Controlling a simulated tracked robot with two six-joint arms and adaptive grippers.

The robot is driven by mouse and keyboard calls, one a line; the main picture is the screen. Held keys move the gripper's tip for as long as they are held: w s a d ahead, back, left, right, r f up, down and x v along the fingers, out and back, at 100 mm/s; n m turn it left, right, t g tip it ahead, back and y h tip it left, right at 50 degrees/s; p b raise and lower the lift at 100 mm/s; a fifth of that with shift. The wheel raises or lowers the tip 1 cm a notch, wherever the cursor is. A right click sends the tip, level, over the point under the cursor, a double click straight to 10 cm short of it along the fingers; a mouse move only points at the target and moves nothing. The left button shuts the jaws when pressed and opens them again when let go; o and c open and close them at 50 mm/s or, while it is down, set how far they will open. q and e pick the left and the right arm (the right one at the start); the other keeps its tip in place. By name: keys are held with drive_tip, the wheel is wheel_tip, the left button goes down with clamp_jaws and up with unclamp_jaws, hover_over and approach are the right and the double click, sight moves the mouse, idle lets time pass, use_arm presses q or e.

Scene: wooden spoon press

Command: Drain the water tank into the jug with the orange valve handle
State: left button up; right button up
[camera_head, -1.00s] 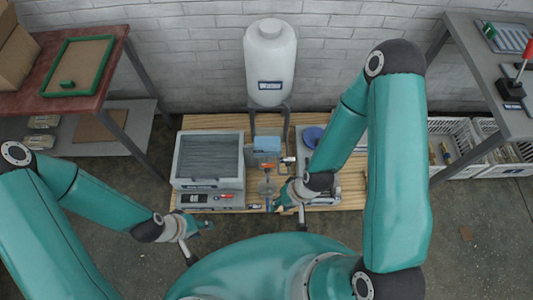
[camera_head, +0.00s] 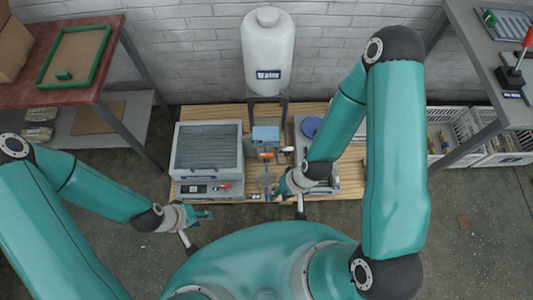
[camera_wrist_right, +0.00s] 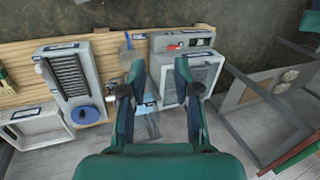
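The white water tank (camera_head: 268,50) stands at the back of the wooden bench on a dark stand. A small orange valve handle (camera_head: 265,155) shows below the tank and the blue block. A clear vessel that looks like the jug (camera_head: 266,178) stands below the handle; its outline is faint. My right gripper (camera_head: 278,188) is beside the jug, low and right of the handle; I cannot tell whether they touch. In the right wrist view this gripper (camera_wrist_right: 157,70) has its fingers apart, with nothing clearly between the tips. My left gripper (camera_head: 207,214) hangs empty in front of the bench; its opening is unclear.
A grey box with a ribbed lid (camera_head: 207,148) stands left of the jug. A grey unit with a blue disc (camera_head: 311,127) stands right, partly behind my right arm. A red-topped table (camera_head: 110,60) is left; a grey shelf (camera_head: 470,60) and white crates (camera_head: 453,135) are right.

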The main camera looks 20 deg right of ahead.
drive_tip(key=shift+o, duration=1.3)
drive_tip(key=m+h+b, duration=0.4)
drive_tip(key=m+b, duration=1.5)
drive_tip(key=b, duration=1)
hover_over(266, 154)
wheel_tip(266, 154, down, 12)
drive_tip(key=shift+g, duration=0.3)
wheel_tip(266, 154, down, 16)
drive_tip(key=b, duration=0.3)
drive_tip(key=shift+f+b, duration=0.1)
drive_tip(key=shift+b, duration=0.25)
